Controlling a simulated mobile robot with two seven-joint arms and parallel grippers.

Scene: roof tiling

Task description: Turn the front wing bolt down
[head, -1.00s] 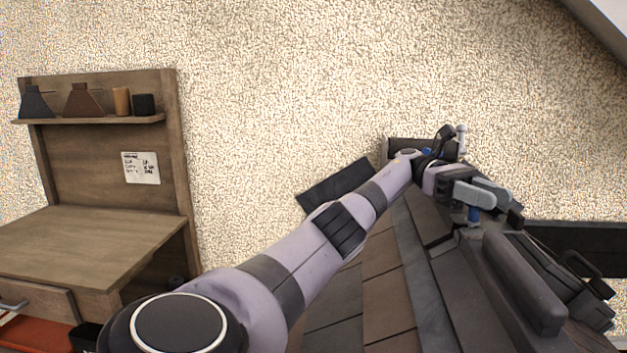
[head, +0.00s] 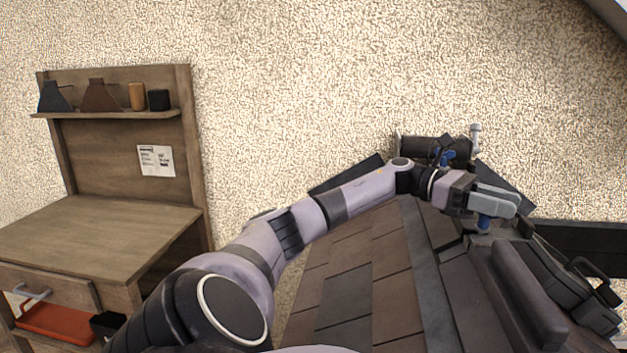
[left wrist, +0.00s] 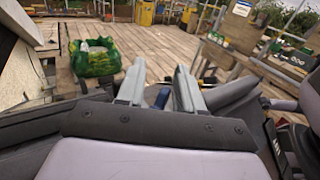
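A blue wing bolt (head: 484,222) stands at the near part of the roof's ridge, partly under my left gripper (head: 510,205). A second blue wing bolt (head: 443,155) shows farther back, partly behind my arm. The left gripper's two grey fingers lie above the near bolt. In the left wrist view the fingers (left wrist: 160,64) are apart, with a blue piece (left wrist: 158,97) low between them and a narrow gap beside it. I cannot tell whether either finger touches it. The bolt's lower end is hidden. My right gripper is not in view.
The roof slope of brown and grey tiles (head: 345,265) lies under my left arm. Dark ridge pieces (head: 530,300) and a black handle (head: 597,280) are at the right. A wooden workbench (head: 100,235) stands at the left. A green bag (left wrist: 93,57) lies on the deck.

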